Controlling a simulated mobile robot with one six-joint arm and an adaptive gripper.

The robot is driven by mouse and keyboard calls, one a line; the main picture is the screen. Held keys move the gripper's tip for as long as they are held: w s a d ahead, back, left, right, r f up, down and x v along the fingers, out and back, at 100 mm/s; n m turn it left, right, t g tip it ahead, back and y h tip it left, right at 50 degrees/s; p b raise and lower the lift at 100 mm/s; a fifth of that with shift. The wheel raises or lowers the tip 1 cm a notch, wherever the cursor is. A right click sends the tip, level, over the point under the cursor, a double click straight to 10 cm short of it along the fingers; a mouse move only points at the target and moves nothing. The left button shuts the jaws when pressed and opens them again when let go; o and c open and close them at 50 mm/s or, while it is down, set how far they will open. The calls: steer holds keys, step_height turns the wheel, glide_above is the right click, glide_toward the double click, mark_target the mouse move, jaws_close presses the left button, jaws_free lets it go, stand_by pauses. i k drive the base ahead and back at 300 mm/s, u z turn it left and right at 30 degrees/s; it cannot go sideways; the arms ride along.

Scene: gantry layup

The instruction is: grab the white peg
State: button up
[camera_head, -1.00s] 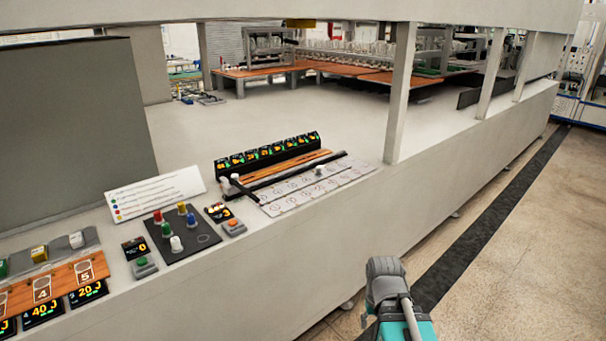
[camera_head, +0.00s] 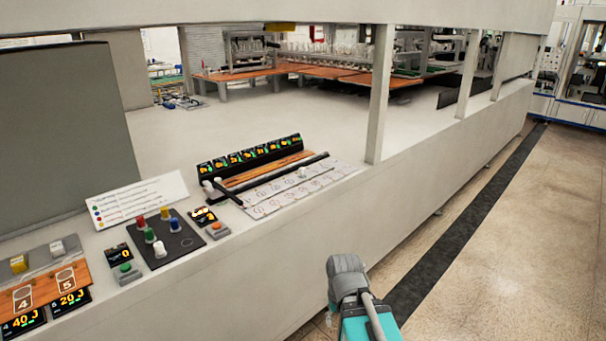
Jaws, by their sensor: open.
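The white peg (camera_head: 159,250) stands upright at the front edge of a dark square board (camera_head: 188,243) on the pale ledge at left. A red peg (camera_head: 165,214), a yellow peg (camera_head: 141,222), a green peg (camera_head: 149,236) and a blue peg (camera_head: 175,225) stand close behind it on the same board. Only a grey and teal part of my arm shows, at bottom centre, well to the right of the board and in front of the ledge. My gripper's fingers are not in view.
A small display with a green button (camera_head: 125,267) is left of the board; another with an orange button (camera_head: 217,230) is right. A white legend card (camera_head: 137,200) leans behind. A slotted panel (camera_head: 300,190) lies further right. A post (camera_head: 380,95) rises from the ledge. The floor at right is clear.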

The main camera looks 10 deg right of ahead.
mark_target(302, 174)
steer(key=u, duration=0.05)
steer(key=i, duration=1)
steer(key=z, duration=0.05)
